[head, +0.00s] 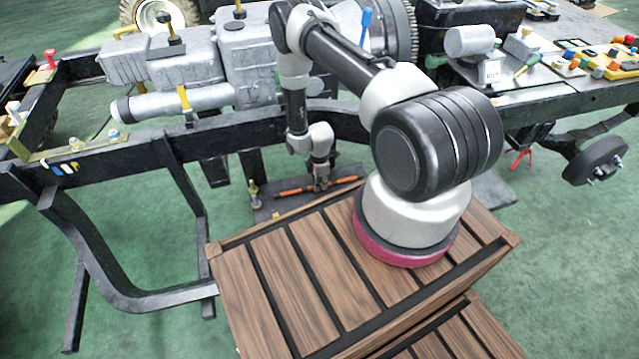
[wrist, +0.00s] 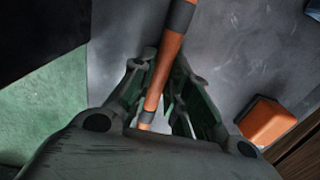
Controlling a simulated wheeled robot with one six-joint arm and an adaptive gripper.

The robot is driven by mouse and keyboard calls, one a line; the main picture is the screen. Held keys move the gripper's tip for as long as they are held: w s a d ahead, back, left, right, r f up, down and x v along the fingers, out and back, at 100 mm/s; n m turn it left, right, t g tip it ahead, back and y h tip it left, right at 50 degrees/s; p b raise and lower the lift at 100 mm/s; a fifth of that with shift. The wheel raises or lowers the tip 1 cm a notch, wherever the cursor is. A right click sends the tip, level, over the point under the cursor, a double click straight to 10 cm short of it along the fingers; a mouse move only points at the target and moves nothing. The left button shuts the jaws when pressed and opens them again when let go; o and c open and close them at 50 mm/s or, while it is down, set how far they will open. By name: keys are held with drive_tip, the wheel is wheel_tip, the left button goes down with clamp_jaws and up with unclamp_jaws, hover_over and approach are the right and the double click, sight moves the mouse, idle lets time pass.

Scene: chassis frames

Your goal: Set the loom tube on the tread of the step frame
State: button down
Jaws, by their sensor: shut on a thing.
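The loom tube (head: 345,181) is a thin orange rod with dark bands. My gripper (head: 320,184) is shut on it near its middle, and the tube lies roughly level across the fingers. In the wrist view the tube (wrist: 172,55) runs up between the fingers of my gripper (wrist: 150,105). A flat dark grey plate (head: 262,178), which looks like the tread of the step frame, lies below and behind the tube. It also shows in the wrist view (wrist: 225,45). I cannot tell whether the tube touches it.
A brass fitting (head: 254,195) stands on the plate's left part. A small orange block (head: 276,215) sits near its front edge, also in the wrist view (wrist: 265,120). The black chassis rail (head: 240,130) runs behind. A wooden slatted box (head: 262,290) is in front. Green floor is open at left.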

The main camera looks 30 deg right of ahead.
drive_tip(key=c, duration=1.4)
unclamp_jaws()
drive_tip(key=shift+o, duration=0.2)
wheel_tip(320, 180, up, 12)
